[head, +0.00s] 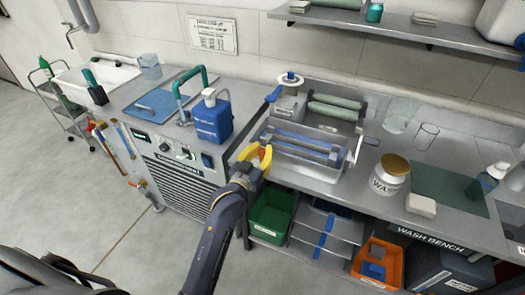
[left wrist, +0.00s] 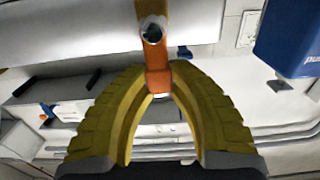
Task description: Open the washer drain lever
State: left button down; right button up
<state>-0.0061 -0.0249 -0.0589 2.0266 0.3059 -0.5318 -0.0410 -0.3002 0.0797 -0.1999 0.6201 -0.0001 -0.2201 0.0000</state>
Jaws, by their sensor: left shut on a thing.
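The washer (head: 303,169) is a metal tub with blue-edged rollers, standing on the steel bench. In the left wrist view, an orange drain lever (left wrist: 156,80) hangs down from a round pivot, its lower end between my yellow fingertips. My left gripper (head: 255,156) is at the washer's front left corner in the head view and is shut on the lever's end; it also shows in the left wrist view (left wrist: 158,82). In the head view the fingers mostly hide the lever. My right gripper is not in view.
A blue jug (head: 212,120) stands on the machine left of the washer. Below are a green bin (head: 271,219) and an orange crate (head: 378,264).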

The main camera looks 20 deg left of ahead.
pick_arm(q)
jog(key=shift+a+n, duration=0.1)
jog(key=shift+n, duration=0.2)
jog(key=n, duration=0.1)
jog(key=a+n, duration=0.2)
jog(key=n, duration=0.1)
jog(key=shift+w+f, duration=0.2)
jog(key=shift+f, duration=0.05)
jog(key=shift+w+a+f+n, duration=0.1)
jog(key=shift+a+f+n, duration=0.15)
jog(key=shift+n, duration=0.55)
jog(key=shift+s+a+f+n, duration=0.15)
jog(key=shift+a+n, duration=0.2)
jog(key=shift+n, duration=0.45)
jog(key=shift+w+a+f+n, duration=0.2)
jog(key=shift+a+n, duration=0.1)
jog(key=shift+n, duration=0.5)
jog(key=c, duration=1.3)
grip_release()
jog(key=shift+f, duration=0.1)
jog(key=s, duration=0.4)
jog(key=s+a, duration=0.1)
jog(key=s, duration=0.7)
jog(key=shift+a, duration=0.35)
